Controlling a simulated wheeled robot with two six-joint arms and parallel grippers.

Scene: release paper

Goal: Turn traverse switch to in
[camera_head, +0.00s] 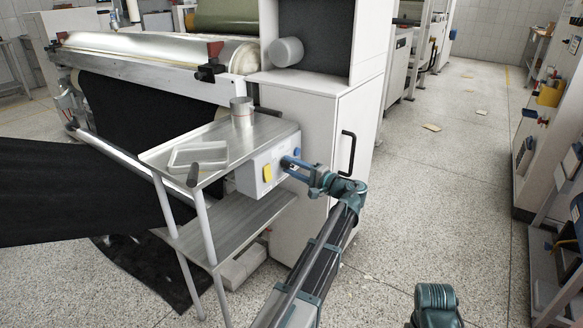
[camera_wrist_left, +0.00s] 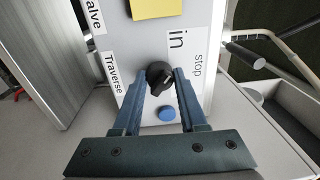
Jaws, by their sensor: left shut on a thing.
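The black traverse switch knob (camera_wrist_left: 159,75) sits on a white control panel (camera_wrist_left: 133,65), beside the printed words "Traverse", "in" and "stop". I cannot tell for sure which word its pointer faces. My left gripper (camera_wrist_left: 160,82) is shut on the knob, with a blue finger on each side of it. In the head view, my left gripper (camera_head: 287,163) reaches the face of the white control box (camera_head: 257,172) and hides the knob there. My right gripper is not in view.
A blue button (camera_wrist_left: 167,113) lies just below the knob between the fingers. A yellow note (camera_wrist_left: 155,8) is on the panel. A metal shelf table (camera_head: 215,145) holds a metal cup (camera_head: 241,112) and a tray (camera_head: 198,157). A cabinet handle (camera_head: 347,153) is close to my left wrist.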

